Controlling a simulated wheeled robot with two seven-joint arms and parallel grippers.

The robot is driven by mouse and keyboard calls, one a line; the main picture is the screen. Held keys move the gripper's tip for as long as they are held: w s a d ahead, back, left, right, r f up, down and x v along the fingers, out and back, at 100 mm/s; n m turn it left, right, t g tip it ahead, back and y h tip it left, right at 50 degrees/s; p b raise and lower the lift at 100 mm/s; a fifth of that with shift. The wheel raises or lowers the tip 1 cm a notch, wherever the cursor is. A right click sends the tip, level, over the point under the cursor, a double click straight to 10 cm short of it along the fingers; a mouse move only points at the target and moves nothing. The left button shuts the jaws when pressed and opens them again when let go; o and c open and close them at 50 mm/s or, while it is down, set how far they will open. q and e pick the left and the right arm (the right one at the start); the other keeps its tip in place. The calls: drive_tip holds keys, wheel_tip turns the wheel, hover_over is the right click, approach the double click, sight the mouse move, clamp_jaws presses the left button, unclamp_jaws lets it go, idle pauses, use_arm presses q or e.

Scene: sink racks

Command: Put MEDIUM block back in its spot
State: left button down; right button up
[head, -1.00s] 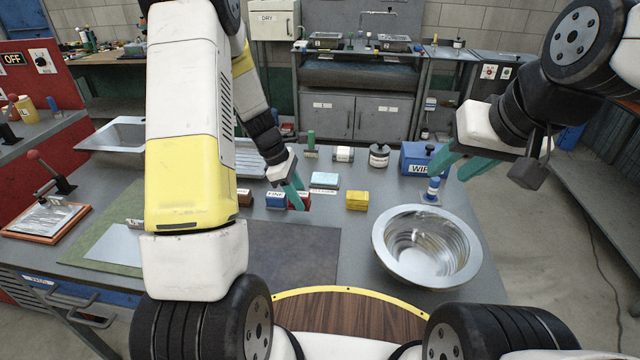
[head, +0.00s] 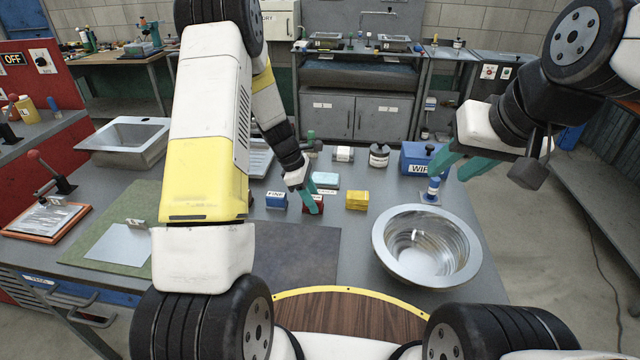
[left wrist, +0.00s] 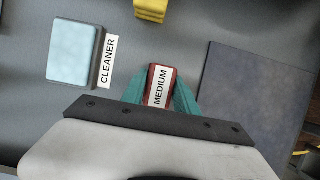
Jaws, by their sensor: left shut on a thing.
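The MEDIUM block (left wrist: 161,84) is dark red with a white label. In the left wrist view it sits between the two teal fingers of my left gripper (left wrist: 160,98), which is shut on it. In the head view my left gripper (head: 311,204) is low over the table and mostly covers the block. The blue FINE block (head: 276,201) stands just left of it. I cannot tell whether the MEDIUM block touches the table. My right gripper (head: 455,166) is open and empty, above the right edge of the table.
The pale blue CLEANER block (head: 325,180) lies behind my left gripper, and a yellow block (head: 357,200) lies to its right. A metal bowl (head: 384,257) stands at front right. A dark mat (head: 300,250) lies in front. A blue-topped bottle (head: 432,190) stands near my right gripper.

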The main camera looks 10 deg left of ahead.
use_arm(q)
drive_tip(key=c, duration=0.9)
unclamp_jaws()
drive_tip(key=shift+c, duration=0.2)
drive_tip(key=s+a+r+m+t, duration=0.1)
drive_tip(key=s+a+r+m, duration=0.1)
drive_tip(key=r, duration=0.7)
drive_tip(key=s+a+r+m, duration=0.1)
drive_tip(key=s+a+r, duration=0.1)
drive_tip(key=r, duration=0.8)
drive_tip(key=s+r+m+t, duration=0.1)
drive_tip(key=s+r+m, duration=0.3)
drive_tip(key=s, duration=0.3)
drive_tip(key=s+d+r+m+t+y, duration=0.1)
drive_tip(key=s+r+m+t, duration=0.1)
drive_tip(key=s+r+m, duration=0.2)
drive_tip(key=s+r+m+t+y, duration=0.1)
drive_tip(key=s+r+m+t, duration=0.1)
drive_tip(key=s+r+m, duration=0.2)
drive_tip(key=s+m, duration=0.3)
drive_tip(key=s, duration=0.4)
drive_tip(key=shift+d+r+m, duration=0.25)
drive_tip(key=shift+d+m, duration=0.05)
drive_tip(key=shift+d, duration=0.05)
